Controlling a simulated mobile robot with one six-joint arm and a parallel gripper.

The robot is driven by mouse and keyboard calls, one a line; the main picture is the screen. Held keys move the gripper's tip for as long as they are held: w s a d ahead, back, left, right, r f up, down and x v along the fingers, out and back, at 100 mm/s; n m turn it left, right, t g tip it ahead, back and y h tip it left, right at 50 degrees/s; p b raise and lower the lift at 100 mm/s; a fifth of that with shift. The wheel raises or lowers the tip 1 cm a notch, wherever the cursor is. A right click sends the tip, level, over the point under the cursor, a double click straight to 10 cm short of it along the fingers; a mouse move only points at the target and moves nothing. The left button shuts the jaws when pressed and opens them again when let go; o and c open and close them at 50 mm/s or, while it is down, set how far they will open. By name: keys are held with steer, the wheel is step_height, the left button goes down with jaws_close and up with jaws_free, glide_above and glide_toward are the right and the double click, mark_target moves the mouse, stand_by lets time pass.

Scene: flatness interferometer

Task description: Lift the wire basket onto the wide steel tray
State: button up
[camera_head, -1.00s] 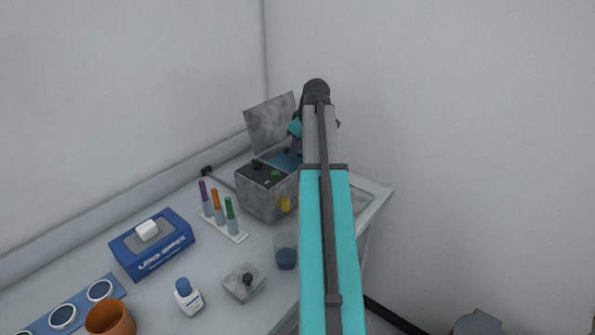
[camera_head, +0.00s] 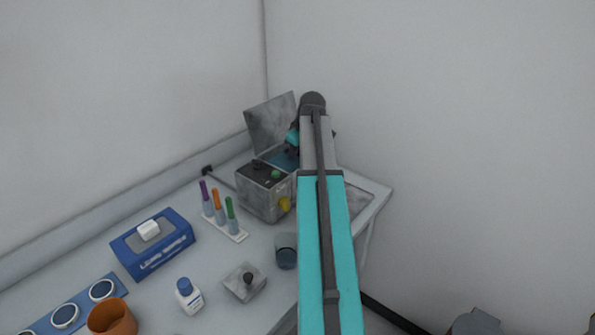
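The wire basket cannot be made out; the inside of the grey metal bath (camera_head: 262,202) is mostly hidden by its front and by my arm. The bath has a raised lid (camera_head: 270,124) and a blue interior (camera_head: 284,160). My gripper (camera_head: 290,152) is small and dark at the bath's opening, partly hidden by my arm; its fingers are not clear. A flat steel tray (camera_head: 359,200) lies right of the bath at the table's right end, partly covered by my arm.
A beaker (camera_head: 286,252) stands in front of the bath, close to my arm. A rack with coloured-topped tubes (camera_head: 230,234), a blue wipes box (camera_head: 153,245), a white bottle (camera_head: 188,296), a lidded steel box (camera_head: 244,284) and an orange cup (camera_head: 111,318) stand leftward and nearer.

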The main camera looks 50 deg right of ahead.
mark_target(291, 168)
steer(key=shift+p+x, duration=0.65)
steer(key=shift+x, duration=1.5)
steer(key=shift+w+a, duration=0.1)
steer(key=shift+a, duration=0.05)
jaws_close()
